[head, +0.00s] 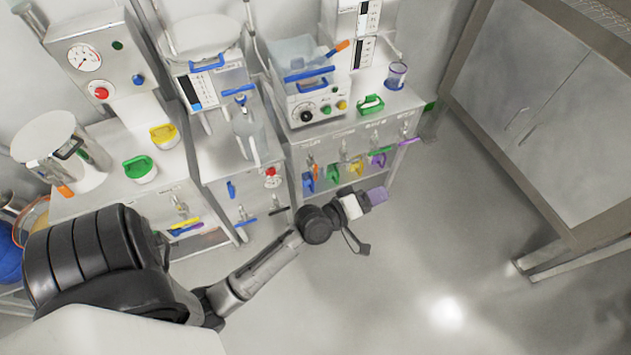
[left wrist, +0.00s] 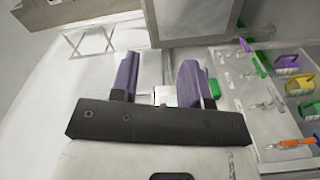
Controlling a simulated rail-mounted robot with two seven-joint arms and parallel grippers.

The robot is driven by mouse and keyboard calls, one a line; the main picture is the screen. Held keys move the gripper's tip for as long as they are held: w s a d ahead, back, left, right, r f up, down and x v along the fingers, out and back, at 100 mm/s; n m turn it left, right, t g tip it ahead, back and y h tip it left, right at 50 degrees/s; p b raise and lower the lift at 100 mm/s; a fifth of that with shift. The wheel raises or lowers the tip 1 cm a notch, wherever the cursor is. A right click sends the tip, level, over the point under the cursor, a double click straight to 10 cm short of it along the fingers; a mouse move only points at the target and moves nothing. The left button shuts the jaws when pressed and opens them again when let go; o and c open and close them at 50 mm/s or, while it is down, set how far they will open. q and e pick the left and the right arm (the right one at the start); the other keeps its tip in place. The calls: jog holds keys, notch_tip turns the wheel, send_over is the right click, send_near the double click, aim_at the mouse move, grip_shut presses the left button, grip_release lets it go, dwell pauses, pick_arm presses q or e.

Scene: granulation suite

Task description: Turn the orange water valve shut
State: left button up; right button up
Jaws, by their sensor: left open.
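A small orange handle (head: 311,161) shows at the left end of the row of fittings on the front of the right-hand cabinet in the head view. It also shows in the left wrist view (left wrist: 291,143) at the lower right. I take it for the orange water valve, but it is too small to be sure or to read its turn. My left gripper (head: 378,195) has purple fingers, which stand apart and empty in the left wrist view (left wrist: 160,82). It is in front of the cabinet, apart from the orange handle. My right gripper is out of view.
A blue-handled bin (head: 308,76) sits on the machine above. A large grey cabinet (head: 540,95) stands at the right. The floor (head: 440,240) between is clear.

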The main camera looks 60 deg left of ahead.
pick_arm(q)
jog(key=w+a+f+n+t+y+b, duration=0.35)
jog(key=a+f+n+y+b, duration=0.35)
jog(key=n+b, duration=0.25)
jog(key=n+g+y+b, duration=1.3)
jog(key=n+g+b, duration=0.7)
jog(key=n, duration=1)
send_near(316, 170)
jog(key=a+b, duration=0.1)
jog(key=a, duration=0.2)
jog(key=a+t+b, duration=0.1)
jog(key=a+b, duration=0.1)
jog(key=a, duration=0.1)
jog(key=a+t+b, duration=0.1)
jog(key=a, duration=0.2)
jog(key=shift+w+f+m+b, duration=0.25)
jog(key=shift+f+b, duration=0.05)
jog(key=shift+b, duration=0.1)
jog(key=shift+w+a+r, duration=0.1)
jog(key=shift+w+a, duration=0.05)
jog(key=shift+a, duration=0.7)
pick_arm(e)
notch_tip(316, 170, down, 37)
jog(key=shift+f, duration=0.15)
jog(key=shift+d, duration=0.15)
pick_arm(q)
grip_shut()
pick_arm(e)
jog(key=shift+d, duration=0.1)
